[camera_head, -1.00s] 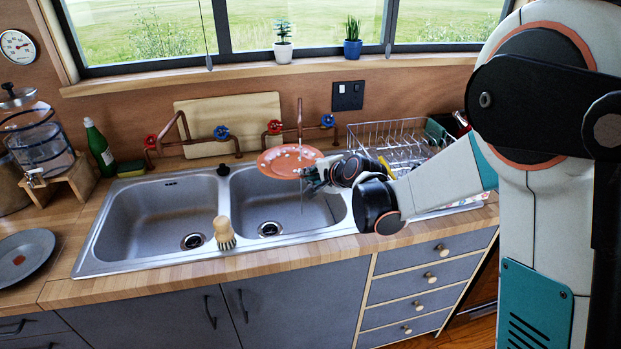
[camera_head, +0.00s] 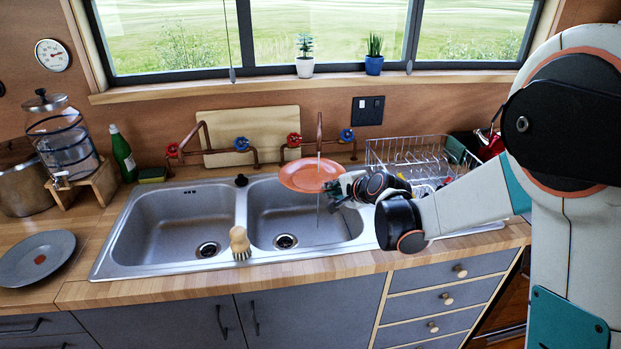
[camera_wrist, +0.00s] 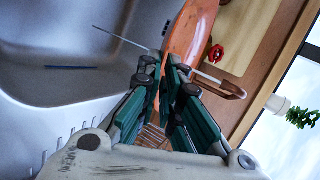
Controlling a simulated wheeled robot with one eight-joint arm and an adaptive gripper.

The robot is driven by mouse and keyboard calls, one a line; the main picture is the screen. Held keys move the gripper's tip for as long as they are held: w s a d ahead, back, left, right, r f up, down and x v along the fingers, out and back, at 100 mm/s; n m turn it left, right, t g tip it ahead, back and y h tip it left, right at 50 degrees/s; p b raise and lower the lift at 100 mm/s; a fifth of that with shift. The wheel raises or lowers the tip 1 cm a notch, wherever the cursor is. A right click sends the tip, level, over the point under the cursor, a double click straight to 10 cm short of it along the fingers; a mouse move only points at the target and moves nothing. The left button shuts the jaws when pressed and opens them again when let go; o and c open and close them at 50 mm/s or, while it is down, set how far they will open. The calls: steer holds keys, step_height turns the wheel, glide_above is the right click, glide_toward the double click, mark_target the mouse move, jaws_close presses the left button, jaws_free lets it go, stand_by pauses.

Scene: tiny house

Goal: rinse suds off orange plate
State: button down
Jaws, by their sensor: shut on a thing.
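The orange plate (camera_head: 309,175) is held over the right sink basin (camera_head: 275,222), roughly level, below the copper spout (camera_head: 319,128). My gripper (camera_head: 336,189) is shut on its right edge. In the wrist view the plate (camera_wrist: 188,38) shows between the green fingers (camera_wrist: 168,78), seen nearly edge-on. A thin water stream (camera_head: 318,205) runs down from the spout across the plate's right part and into the basin. The plate's upper face looks plain orange, with no clear suds visible at this size. Its underside is hidden in the head view.
A scrub brush (camera_head: 240,242) stands at the front of the sink divider. A wire dish rack (camera_head: 405,152) stands at the right, behind my arm. Red and blue tap handles (camera_head: 293,140) line the back. The left basin (camera_head: 178,228) is empty.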

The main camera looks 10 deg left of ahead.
steer(key=shift+s, duration=0.1)
steer(key=s+a, duration=0.1)
steer(key=s, duration=0.6)
steer(key=shift+s+a+b, duration=0.2)
steer(key=shift+s+b, duration=0.1)
stand_by(0.6)
stand_by(1.0)
steer(key=s+a+r+p, duration=0.1)
steer(key=s+r+p, duration=0.2)
steer(key=s+r, duration=0.1)
steer(key=shift+s, duration=0.45)
stand_by(0.6)
